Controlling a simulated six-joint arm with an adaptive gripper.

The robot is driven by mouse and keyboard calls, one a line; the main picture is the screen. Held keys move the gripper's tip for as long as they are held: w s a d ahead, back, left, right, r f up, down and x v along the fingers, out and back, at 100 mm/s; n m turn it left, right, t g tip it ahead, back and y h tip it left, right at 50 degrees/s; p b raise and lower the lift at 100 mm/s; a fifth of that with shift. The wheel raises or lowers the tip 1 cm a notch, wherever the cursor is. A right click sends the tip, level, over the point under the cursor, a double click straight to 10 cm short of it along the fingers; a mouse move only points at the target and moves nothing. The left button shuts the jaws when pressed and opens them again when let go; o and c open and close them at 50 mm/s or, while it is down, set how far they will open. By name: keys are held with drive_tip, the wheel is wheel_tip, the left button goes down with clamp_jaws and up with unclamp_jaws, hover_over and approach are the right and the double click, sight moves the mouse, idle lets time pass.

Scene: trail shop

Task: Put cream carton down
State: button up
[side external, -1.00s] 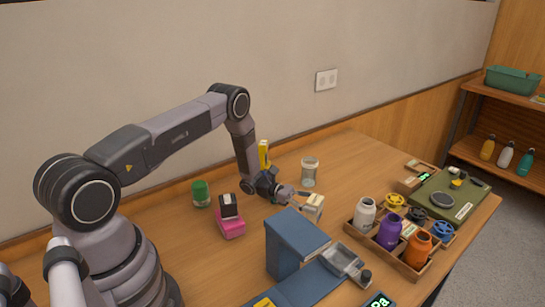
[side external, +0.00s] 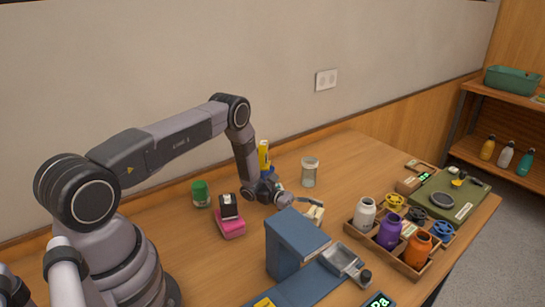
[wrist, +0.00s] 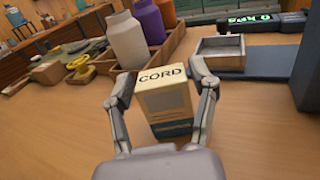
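The cream carton (wrist: 168,100), a small box marked "CORD" with a dark band near its bottom, is between the two fingers of my gripper (wrist: 160,70) in the wrist view. The fingertips lie against its opposite sides, and my gripper appears shut on it. In the side view the carton (side external: 315,214) is at the end of my gripper (side external: 300,203), low over the wooden table and partly hidden by the fingers. I cannot tell whether its bottom touches the table.
A blue box-like stand (side external: 297,243) is close in front of the carton. A wooden tray (side external: 412,272) with several bottles is to the right. A clear jar (side external: 309,172) stands behind. Pink and black boxes (side external: 231,225) and a green-lidded jar (side external: 201,194) are left.

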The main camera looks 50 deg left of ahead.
drive_tip(key=shift+o, duration=0.8)
drive_tip(key=shift+r, duration=0.15)
